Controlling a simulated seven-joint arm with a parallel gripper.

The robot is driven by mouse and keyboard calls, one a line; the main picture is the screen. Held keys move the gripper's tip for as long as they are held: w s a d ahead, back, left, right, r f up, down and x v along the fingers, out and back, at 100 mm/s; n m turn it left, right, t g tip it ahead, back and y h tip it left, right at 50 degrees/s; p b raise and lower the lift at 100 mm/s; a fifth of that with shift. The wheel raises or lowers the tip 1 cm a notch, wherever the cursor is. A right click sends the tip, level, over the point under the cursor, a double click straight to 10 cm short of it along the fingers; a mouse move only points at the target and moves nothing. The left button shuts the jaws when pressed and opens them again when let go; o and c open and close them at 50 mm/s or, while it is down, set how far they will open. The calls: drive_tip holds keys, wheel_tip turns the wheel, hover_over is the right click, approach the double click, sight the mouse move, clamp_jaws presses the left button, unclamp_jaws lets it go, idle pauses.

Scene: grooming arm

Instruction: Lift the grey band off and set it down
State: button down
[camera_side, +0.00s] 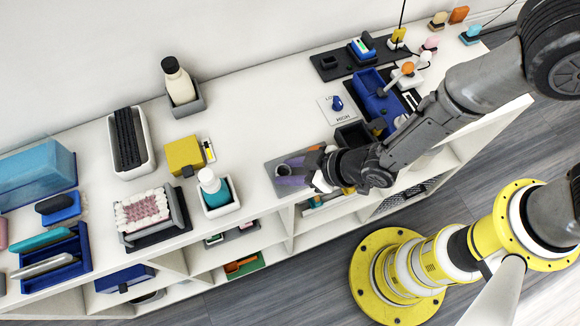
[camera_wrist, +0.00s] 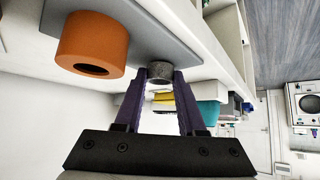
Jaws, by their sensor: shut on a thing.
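The grey band (camera_wrist: 160,72) is a short, speckled dark grey ring between my fingertips in the wrist view. In the side view the band (camera_side: 283,170) shows as a small dark-topped ring at the grey plate (camera_side: 276,163). My gripper (camera_wrist: 161,78), with purple fingers, is shut on the band from both sides. In the side view my gripper (camera_side: 289,175) reaches in from the right, low over the plate. I cannot tell whether the band touches the plate. Part of the band is hidden by the fingers.
A thick orange ring (camera_wrist: 92,42) stands on the plate close beside the band. A white holder with a teal bottle (camera_side: 217,192) stands left of the plate. A white card with a blue knob (camera_side: 337,104) lies behind. The bench's front edge is close; bare white top lies behind the plate.

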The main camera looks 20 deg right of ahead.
drive_tip(key=shift+c, duration=2.1)
unclamp_jaws()
drive_tip(key=v, duration=1.4)
